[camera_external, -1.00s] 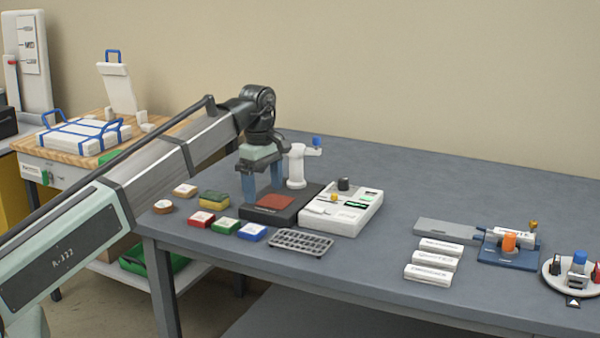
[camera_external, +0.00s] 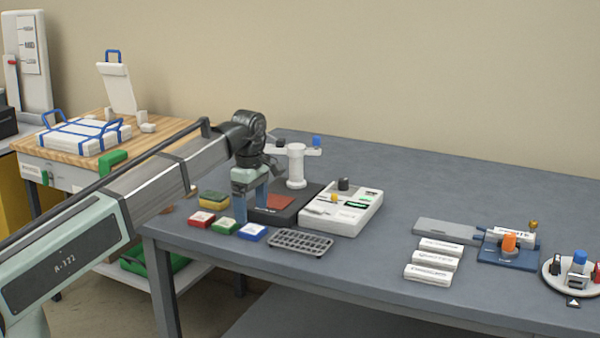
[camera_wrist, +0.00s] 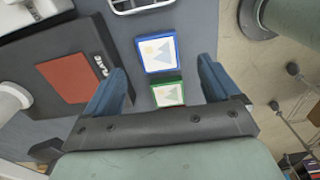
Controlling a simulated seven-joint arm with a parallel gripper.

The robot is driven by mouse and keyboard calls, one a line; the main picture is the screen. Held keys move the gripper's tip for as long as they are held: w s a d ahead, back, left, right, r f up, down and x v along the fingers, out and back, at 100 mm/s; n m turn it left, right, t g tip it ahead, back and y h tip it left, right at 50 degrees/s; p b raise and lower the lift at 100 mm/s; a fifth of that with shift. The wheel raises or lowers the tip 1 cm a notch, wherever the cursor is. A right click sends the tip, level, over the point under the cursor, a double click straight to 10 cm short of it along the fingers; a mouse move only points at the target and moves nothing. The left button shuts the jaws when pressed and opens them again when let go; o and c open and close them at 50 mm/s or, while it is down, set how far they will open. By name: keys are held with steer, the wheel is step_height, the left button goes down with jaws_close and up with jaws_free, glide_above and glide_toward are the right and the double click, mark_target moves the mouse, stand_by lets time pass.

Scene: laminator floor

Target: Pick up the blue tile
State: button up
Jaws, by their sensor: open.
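The blue tile (camera_external: 251,232) lies flat on the grey table at the right end of a row with a green tile (camera_external: 225,226) and a red tile (camera_external: 201,218). In the wrist view the blue tile (camera_wrist: 158,54) has a white picture face and sits just beyond the fingertips. The green tile (camera_wrist: 168,94) lies between the fingers, partly hidden by my gripper's body. My gripper (camera_external: 252,212) is open and empty above the row, its fingers (camera_wrist: 160,84) apart on either side. It touches no tile that I can make out.
A black plate with a red-brown pad (camera_wrist: 75,78) lies close beside the left finger in the wrist view. A grey slotted rack (camera_external: 300,243) is right of the blue tile. A white device (camera_external: 345,212) stands behind it. The table's front edge is near the tiles.

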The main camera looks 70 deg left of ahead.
mark_target(252, 228)
steer(key=shift+a+f, duration=0.1)
steer(key=shift+f, duration=2.5)
steer(key=c, duration=1.2)
steer(key=shift+r, duration=0.1)
